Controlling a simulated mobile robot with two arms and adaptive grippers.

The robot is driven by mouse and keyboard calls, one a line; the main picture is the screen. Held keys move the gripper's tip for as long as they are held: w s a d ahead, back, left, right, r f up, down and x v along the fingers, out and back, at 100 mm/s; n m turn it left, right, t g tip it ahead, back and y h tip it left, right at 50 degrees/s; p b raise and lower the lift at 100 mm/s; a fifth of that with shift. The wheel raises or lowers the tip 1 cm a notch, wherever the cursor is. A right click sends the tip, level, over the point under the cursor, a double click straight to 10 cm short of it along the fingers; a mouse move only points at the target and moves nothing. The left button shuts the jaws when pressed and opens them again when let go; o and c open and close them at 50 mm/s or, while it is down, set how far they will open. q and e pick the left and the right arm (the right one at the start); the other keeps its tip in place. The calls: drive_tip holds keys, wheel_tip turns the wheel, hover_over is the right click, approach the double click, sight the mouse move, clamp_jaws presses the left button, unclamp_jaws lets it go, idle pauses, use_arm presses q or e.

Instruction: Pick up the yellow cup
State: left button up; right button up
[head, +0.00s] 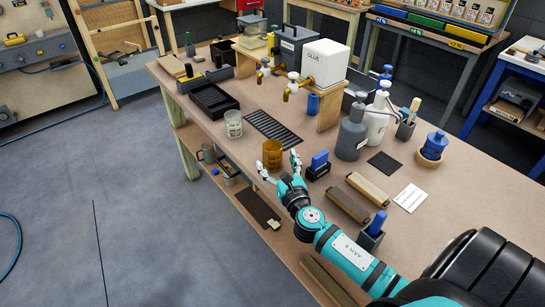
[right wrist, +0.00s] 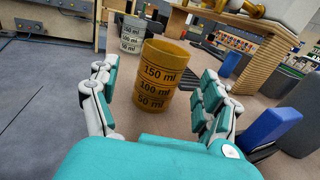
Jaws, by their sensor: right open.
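The yellow cup (head: 272,155) is amber with dark volume marks and stands upright on the workbench near its front edge. In the right wrist view the yellow cup (right wrist: 161,75) shows just ahead, between the spread fingers. My right gripper (head: 280,168) reaches in from the lower right and is close to the cup on its near side. In the right wrist view my right gripper (right wrist: 157,95) is open with nothing held in it. My left gripper is not in view.
A clear measuring cup (head: 234,124) stands behind and left of the yellow cup. A black slotted grate (head: 273,132) lies behind. A blue block in a black holder (head: 318,165) stands close on the right. Grey and white pump bottles (head: 352,135) stand farther right. The bench front edge is near.

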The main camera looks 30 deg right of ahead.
sight(276, 156)
drive_tip(key=x, duration=0.4)
drive_tip(key=shift+w+d+r+p, duration=0.15)
drive_tip(key=shift+w+d+p, duration=0.1)
drive_tip(key=shift+p, duration=0.1)
drive_tip(key=shift+w, duration=0.3)
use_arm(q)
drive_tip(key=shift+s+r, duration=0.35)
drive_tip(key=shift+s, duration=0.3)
use_arm(e)
drive_tip(key=shift+s, duration=0.1)
drive_tip(key=c, duration=1.3)
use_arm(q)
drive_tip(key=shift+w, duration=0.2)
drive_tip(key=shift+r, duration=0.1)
use_arm(e)
drive_tip(key=shift+r, duration=0.1)
